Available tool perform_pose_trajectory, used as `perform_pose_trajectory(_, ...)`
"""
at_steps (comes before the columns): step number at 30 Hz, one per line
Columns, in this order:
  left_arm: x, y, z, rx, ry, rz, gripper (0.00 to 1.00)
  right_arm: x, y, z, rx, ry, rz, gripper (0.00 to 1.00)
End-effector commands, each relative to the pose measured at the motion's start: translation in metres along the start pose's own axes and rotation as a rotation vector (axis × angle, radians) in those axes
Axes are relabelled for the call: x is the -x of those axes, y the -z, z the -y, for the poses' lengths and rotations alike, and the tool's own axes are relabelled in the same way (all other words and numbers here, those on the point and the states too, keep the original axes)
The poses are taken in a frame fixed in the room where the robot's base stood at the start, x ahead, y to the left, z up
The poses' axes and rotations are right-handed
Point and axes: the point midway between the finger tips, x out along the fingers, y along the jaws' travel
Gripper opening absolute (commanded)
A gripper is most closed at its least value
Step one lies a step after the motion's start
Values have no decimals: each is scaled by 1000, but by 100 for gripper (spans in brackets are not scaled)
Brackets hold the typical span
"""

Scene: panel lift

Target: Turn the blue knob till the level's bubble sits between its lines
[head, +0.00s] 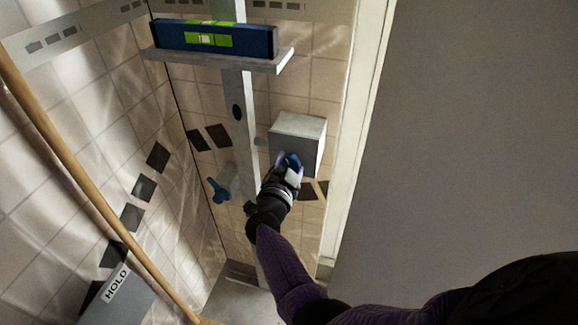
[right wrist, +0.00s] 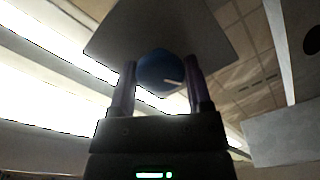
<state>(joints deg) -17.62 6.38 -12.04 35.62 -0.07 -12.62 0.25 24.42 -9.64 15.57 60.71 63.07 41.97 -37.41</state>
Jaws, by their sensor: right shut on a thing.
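The blue knob (head: 292,160) is on the front of a grey box (head: 302,129) fixed beside a vertical post. My right gripper (head: 288,169) is shut on the knob. In the right wrist view the round knob (right wrist: 161,72), with a white mark on its face, sits between the two fingers (right wrist: 160,88). The blue level (head: 215,38) lies on a grey shelf (head: 262,65) at the top of the post. Its green vial window (head: 207,39) faces me, but the bubble is too small to place against the lines. My left gripper is not in view.
A blue lever (head: 218,190) sticks out left of the post (head: 243,130). A wooden pole (head: 85,180) slants across the left. A grey box marked HOLD (head: 118,290) is at the lower left. A plain grey surface fills the right.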

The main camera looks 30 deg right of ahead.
Motion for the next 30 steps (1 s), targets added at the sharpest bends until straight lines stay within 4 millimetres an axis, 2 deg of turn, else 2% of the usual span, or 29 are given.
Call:
perform_pose_trajectory(20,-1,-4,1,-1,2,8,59,1,-2,-1,-68,-2,5,5)
perform_pose_trajectory(21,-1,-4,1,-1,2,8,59,1,-2,-1,-67,-3,6,66)
perform_pose_trajectory(26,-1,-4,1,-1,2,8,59,1,-1,-1,-67,-2,4,98)
perform_pose_trajectory(30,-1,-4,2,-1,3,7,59,0,-1,0,-67,-1,2,98)
